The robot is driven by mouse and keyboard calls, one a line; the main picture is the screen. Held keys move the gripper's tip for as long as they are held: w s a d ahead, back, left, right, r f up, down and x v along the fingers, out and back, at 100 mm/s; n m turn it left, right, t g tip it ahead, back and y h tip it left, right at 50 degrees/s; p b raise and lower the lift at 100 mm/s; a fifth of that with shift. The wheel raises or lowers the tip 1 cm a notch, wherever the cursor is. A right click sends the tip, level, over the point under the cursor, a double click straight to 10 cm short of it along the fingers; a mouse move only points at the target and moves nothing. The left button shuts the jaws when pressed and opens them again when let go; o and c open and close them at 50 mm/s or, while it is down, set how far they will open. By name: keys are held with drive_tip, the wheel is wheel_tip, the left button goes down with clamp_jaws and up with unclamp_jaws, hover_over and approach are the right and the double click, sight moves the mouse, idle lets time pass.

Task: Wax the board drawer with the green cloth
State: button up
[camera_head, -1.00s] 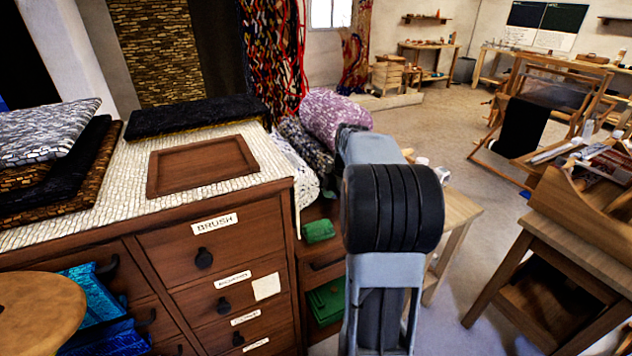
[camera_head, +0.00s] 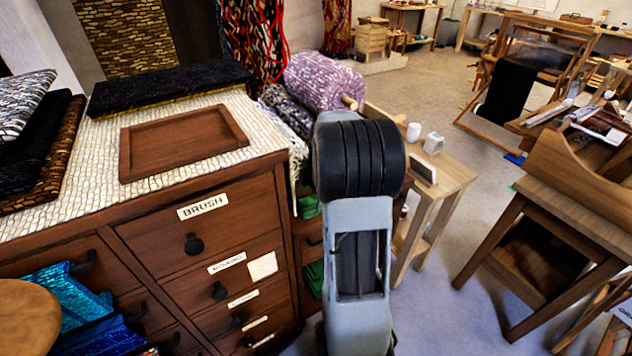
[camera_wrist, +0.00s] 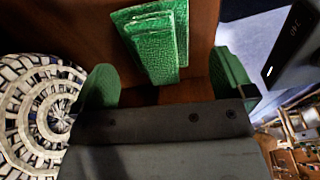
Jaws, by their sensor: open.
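A folded green cloth (camera_wrist: 155,42) lies on a brown wooden surface in the wrist view, just beyond my gripper (camera_wrist: 165,88). The gripper is open, with a green fingertip on either side and nothing seen between them. In the head view my arm hides the gripper. Green cloth shows beside my arm (camera_head: 309,207), with more green lower down (camera_head: 314,278). The wooden cabinet (camera_head: 140,232) has labelled drawers with dark knobs. The top label reads BRUSH; the second drawer (camera_head: 238,281) has a label too small to read surely, and a pale paper square.
A wooden tray (camera_head: 185,142) and a dark folded textile (camera_head: 165,88) lie on the cabinet top. A small table (camera_head: 450,172) with white items stands to the right, near a wooden bench (camera_head: 575,210). Open floor (camera_head: 440,270) lies between. A round wooden top (camera_head: 35,315) is at lower left.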

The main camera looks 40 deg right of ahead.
sight(313, 198)
drive_tip(key=shift+w+a+f, duration=0.1)
drive_tip(key=shift+a+f, duration=0.05)
drive_tip(key=shift+f, duration=0.65)
drive_tip(key=shift+a+f, duration=0.1)
drive_tip(key=shift+f, duration=0.7)
drive_tip(key=shift+c, duration=0.5)
drive_tip(key=c, duration=0.9)
drive_tip(key=o, duration=0.6)
drive_tip(key=shift+r, duration=0.2)
drive_tip(key=shift+r+p, duration=0.35)
drive_tip(key=shift+r, duration=0.25)
drive_tip(key=shift+c, duration=0.2)
drive_tip(key=c, duration=1.2)
